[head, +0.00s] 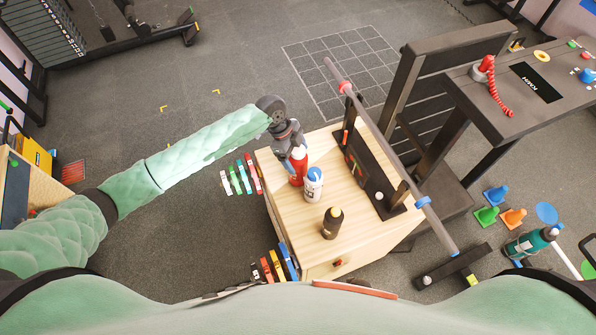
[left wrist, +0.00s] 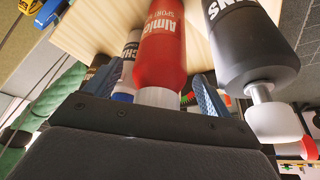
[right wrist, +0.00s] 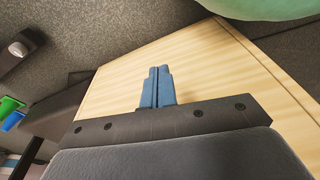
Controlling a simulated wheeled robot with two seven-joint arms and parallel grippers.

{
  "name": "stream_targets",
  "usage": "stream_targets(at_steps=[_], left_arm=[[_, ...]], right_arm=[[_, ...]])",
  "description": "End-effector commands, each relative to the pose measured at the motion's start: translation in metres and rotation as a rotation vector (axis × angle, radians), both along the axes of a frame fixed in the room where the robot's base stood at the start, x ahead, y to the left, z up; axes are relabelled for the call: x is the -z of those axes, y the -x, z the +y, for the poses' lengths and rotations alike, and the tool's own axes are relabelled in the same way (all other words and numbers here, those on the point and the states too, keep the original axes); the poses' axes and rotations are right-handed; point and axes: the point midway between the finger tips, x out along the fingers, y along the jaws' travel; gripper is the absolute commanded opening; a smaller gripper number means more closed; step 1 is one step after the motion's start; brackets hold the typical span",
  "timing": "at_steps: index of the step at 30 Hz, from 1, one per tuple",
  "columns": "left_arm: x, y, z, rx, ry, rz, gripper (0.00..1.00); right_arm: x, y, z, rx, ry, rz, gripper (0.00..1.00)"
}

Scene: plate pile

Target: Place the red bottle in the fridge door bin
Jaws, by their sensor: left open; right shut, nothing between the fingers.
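The red bottle (head: 298,170) stands on the wooden cabinet top (head: 285,205) in the head view. My left gripper (head: 294,150) is at its upper end, coming from the far left. In the left wrist view, the red bottle (left wrist: 162,45) with its white cap lies between the two blue fingers, which are open with a gap on each side. My right gripper (right wrist: 157,85) is outside the head view. In the right wrist view its blue fingers are shut together and empty above a pale wooden surface. No fridge door bin shows in any view.
A white bottle with a blue cap (head: 314,182) stands right beside the red one. A dark bottle (head: 332,222) stands nearer me. A black bottle (left wrist: 250,50) is close right of the left fingers. A barbell (head: 392,160) runs along the cabinet's right side.

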Motion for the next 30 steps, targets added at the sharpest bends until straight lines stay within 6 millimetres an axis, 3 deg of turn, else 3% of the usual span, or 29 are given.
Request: stream_targets(at_steps=[7, 16, 28, 30], left_arm=[[0.015, 0.002, -0.005, 0.000, 0.000, 0.000, 0.82], [0.015, 0.003, -0.006, 0.000, 0.000, 0.000, 0.82], [0.015, 0.003, -0.006, 0.000, 0.000, 0.000, 0.06], [0.015, 0.003, -0.006, 0.000, 0.000, -0.001, 0.00]], right_arm=[[-0.019, -0.008, 0.008, 0.005, -0.007, 0.013, 0.00], [-0.022, -0.008, 0.008, 0.005, -0.007, 0.017, 0.00], [-0.022, -0.009, 0.007, 0.006, -0.006, 0.016, 0.00], [-0.022, -0.009, 0.007, 0.006, -0.006, 0.016, 0.00]])
